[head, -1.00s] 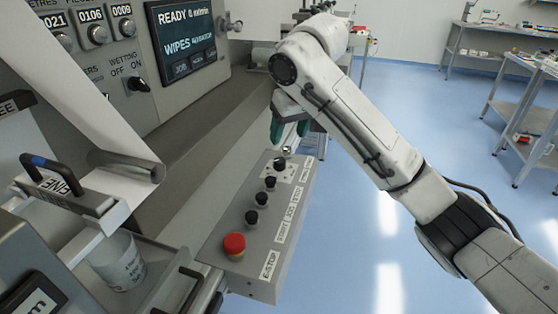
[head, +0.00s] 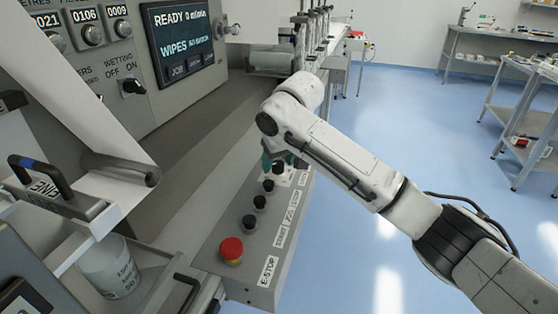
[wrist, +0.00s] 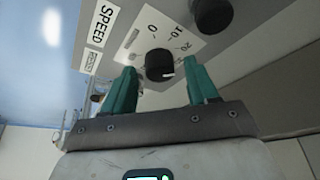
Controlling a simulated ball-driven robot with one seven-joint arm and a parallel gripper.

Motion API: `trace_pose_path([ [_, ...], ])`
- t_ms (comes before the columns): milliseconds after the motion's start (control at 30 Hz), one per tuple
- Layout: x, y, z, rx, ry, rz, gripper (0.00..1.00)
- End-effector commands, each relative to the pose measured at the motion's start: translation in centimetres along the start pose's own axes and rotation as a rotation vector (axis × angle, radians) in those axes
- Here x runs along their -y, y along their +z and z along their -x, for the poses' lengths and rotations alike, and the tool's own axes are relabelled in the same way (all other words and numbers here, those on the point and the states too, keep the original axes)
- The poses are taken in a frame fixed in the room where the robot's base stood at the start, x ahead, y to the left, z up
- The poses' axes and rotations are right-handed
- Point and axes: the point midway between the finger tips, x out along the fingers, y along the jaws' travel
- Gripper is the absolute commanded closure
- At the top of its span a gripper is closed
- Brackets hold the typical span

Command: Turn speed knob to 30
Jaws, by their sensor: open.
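The speed knob (wrist: 159,64) is black with a white pointer mark, on a white dial plate (wrist: 165,30) marked 0, 10, 20 and more in the wrist view. Its pointer is toward the right side, past the 20; the exact value is hard to read. The SPEED label (wrist: 101,22) is beside the dial. My gripper (wrist: 160,76) is open, with one green finger on each side of the knob and gaps to both. In the head view my gripper (head: 283,160) is over the far end of the control box, largely hiding the knob.
The grey control box (head: 240,215) carries several black buttons (head: 249,222) and a red E-STOP button (head: 231,250) at its near end. The machine panel with a screen (head: 182,40) reading READY 0 m/min stands to the left. Open floor (head: 370,230) lies to the right.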

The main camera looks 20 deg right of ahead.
Motion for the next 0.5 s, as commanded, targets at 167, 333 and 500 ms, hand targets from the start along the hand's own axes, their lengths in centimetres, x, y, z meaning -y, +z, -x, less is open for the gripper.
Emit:
trace_pose_path([
  [167, 0.03, -0.01, -0.04, 0.0, 0.0, 0.001, 0.41],
  [333, 0.03, -0.01, -0.02, 0.0, 0.0, 0.0, 0.52],
  [500, 0.03, 0.0, -0.01, 0.0, 0.0, 0.0, 0.68],
])
